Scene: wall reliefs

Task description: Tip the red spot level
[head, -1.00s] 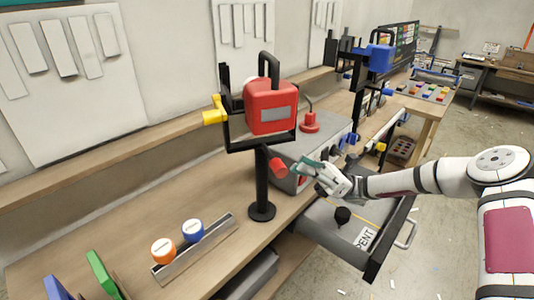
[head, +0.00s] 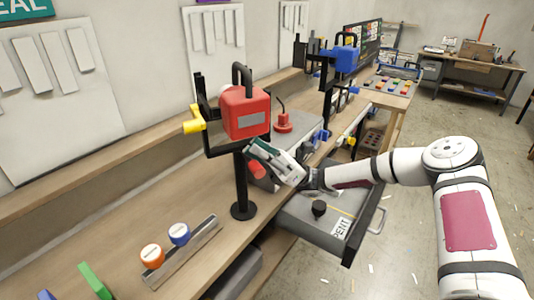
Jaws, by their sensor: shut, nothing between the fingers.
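The red spot (head: 245,112) is a boxy red lamp head with a black handle on top and a grey plate on its face. It hangs in a black yoke (head: 211,152) on a black post, with a yellow knob (head: 194,126) at its left. I cannot tell from this view whether it is level. My gripper (head: 252,148) is shut and empty, just below and right of the red spot. Whether it touches the spot or yoke is unclear. A red knob (head: 257,170) shows just below the fingers.
A grey box with a red lever (head: 283,122) stands behind the gripper. A blue spot (head: 345,60) stands farther back. A rail with orange and blue caps (head: 180,252) lies front left.

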